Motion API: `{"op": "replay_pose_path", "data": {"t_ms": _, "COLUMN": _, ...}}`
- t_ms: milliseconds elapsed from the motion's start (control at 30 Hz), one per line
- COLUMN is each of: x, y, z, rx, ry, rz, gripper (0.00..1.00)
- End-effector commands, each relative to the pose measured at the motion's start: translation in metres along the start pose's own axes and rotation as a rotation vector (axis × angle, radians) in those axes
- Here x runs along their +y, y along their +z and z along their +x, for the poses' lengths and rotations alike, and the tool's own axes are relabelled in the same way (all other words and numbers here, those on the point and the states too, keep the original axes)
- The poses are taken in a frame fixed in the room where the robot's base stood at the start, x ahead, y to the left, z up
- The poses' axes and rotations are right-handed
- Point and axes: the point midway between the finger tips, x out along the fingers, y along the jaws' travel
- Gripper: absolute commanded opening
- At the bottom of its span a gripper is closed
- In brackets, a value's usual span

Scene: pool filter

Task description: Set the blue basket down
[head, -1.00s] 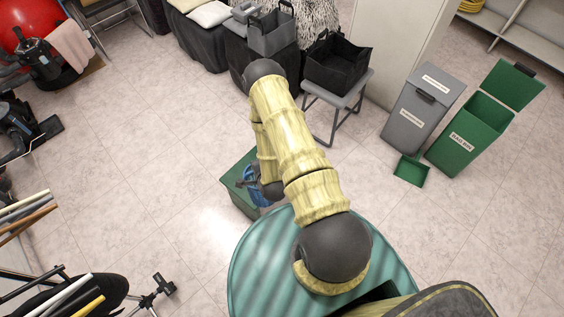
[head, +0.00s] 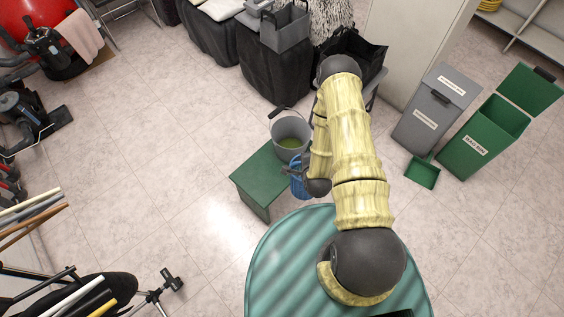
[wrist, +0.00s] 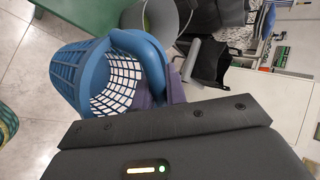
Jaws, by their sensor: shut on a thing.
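The blue basket (wrist: 72,75) has a slotted wall and a thick blue rim or handle. My gripper (wrist: 160,88) is shut on that thick part, and the basket lies tilted in the wrist view with its opening facing right. In the head view the basket (head: 298,180) is partly hidden by my arm and overlaps the right end of a green bench (head: 257,176). I cannot tell whether it touches the bench. My gripper's fingers are mostly hidden in the head view.
A grey bucket (head: 290,137) with greenish contents stands at the bench's far right end. The bench's left part is clear. Grey (head: 428,112) and green (head: 478,140) bins stand at the right. A black tote (head: 352,55) is behind my arm. Floor at left is open.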

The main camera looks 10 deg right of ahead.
Motion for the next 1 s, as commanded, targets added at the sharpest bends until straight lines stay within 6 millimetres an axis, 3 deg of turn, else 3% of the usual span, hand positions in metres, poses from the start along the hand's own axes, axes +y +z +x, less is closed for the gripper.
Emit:
{"op": "replay_pose_path", "data": {"t_ms": 367, "x": 0.002, "y": 0.004, "z": 0.008, "rx": -0.007, "ry": -0.004, "rz": -0.006, "gripper": 0.00}}
{"op": "replay_pose_path", "data": {"t_ms": 567, "x": 0.008, "y": 0.022, "z": 0.041, "rx": -0.044, "ry": -0.017, "rz": -0.037, "gripper": 0.00}}
{"op": "replay_pose_path", "data": {"t_ms": 1000, "x": 0.006, "y": 0.082, "z": 0.118, "rx": -0.193, "ry": -0.052, "rz": -0.160, "gripper": 0.00}}
